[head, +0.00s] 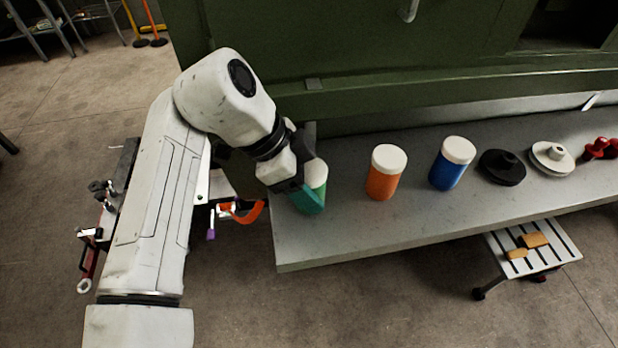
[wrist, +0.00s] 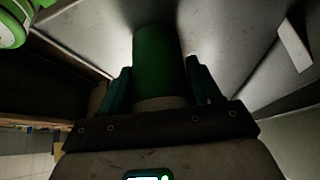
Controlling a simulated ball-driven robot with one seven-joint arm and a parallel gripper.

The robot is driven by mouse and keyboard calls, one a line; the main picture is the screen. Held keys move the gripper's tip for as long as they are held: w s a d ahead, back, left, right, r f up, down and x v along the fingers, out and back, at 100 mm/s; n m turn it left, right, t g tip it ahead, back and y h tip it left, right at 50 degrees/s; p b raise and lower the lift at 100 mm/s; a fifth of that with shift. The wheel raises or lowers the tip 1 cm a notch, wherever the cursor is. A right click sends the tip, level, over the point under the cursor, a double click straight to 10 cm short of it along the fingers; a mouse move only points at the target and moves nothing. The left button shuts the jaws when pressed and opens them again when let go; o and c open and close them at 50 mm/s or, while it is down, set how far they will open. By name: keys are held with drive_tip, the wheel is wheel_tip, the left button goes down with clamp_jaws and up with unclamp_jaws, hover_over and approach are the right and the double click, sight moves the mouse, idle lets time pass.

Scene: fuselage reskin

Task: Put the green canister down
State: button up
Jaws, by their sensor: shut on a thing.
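The green canister (head: 318,181) has a white lid and stands near the left end of the grey bench (head: 345,242) in the head view. My gripper (head: 307,198) is around it from the left, with teal fingers on its sides. In the wrist view the green canister (wrist: 157,62) is between the two fingers of my gripper (wrist: 158,88). The canister looks upright and at or very near the bench top; I cannot tell whether its base touches.
An orange canister (head: 383,180) and a blue canister (head: 448,172) stand to the right. Further right are a black disc (head: 502,168), a white disc (head: 552,158) and red items (head: 600,149). A green wall (head: 400,60) rises behind. A small slatted stool (head: 545,262) stands in front.

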drive_tip(key=shift+f, duration=0.1)
drive_tip(key=o, duration=1.1)
drive_tip(key=shift+o, duration=0.2)
drive_tip(key=b+v, duration=0.1)
drive_tip(key=v, duration=1.1)
